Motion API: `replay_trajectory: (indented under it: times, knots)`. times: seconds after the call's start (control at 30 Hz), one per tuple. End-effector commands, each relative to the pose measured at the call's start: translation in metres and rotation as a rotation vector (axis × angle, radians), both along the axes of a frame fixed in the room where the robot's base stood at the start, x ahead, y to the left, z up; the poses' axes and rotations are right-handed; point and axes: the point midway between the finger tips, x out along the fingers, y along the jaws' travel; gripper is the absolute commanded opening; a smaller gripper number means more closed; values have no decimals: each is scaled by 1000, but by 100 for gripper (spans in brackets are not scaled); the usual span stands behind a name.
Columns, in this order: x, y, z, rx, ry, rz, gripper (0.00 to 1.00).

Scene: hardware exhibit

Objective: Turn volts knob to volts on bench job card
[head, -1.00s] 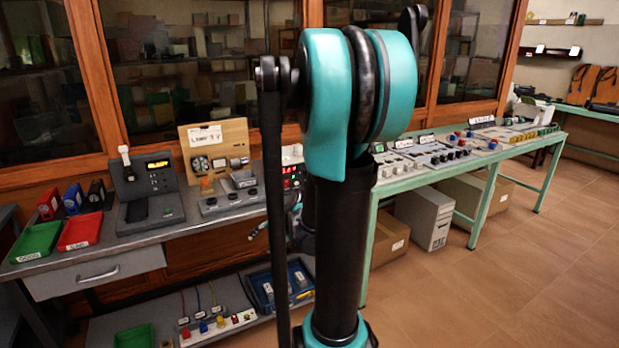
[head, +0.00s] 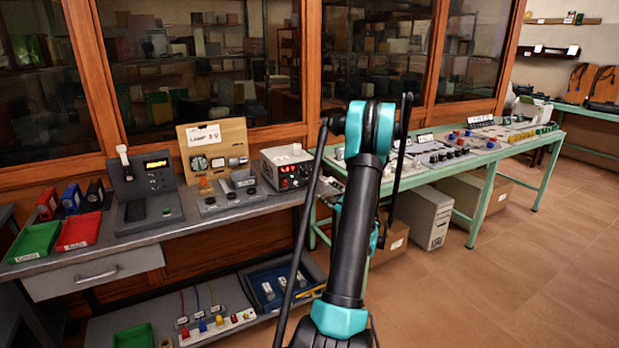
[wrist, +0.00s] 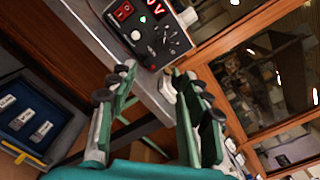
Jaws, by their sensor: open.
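The power supply (head: 287,168) is a pale box with a dark front and a lit red display, at the right end of the grey bench. In the wrist view its front panel (wrist: 158,35) shows at the top, tilted, with a red switch, a green light and a dark volts knob (wrist: 171,42) ringed by white marks. The knob's setting is too small to read. The job card (head: 203,135) on the wooden board seems to read "Logger" and a voltage; its digit is unclear. My gripper (wrist: 152,82) is open and empty, short of the panel. My arm mostly hides it in the head view.
A wooden board with meters, a grey box with knobs (head: 232,197) and a dark instrument stand left of the supply. Red (head: 79,231) and green trays lie farther left. A blue tray (head: 280,287) sits on the lower shelf. A green table (head: 480,150) stands right.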

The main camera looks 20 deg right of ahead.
Motion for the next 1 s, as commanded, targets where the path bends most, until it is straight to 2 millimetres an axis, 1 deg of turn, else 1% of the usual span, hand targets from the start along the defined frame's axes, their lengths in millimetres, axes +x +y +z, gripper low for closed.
replay_trajectory:
  times: [0.03,0.13,0.27,0.8,1.0]
  knots:
    - [0,-5,-1,13,-7,-8,49]
    - [4,-7,-2,24,-12,-11,49]
    - [20,-5,-2,23,-12,-10,49]
    - [125,2,-2,21,-10,-9,49]
    - [156,4,-2,21,-10,-10,49]
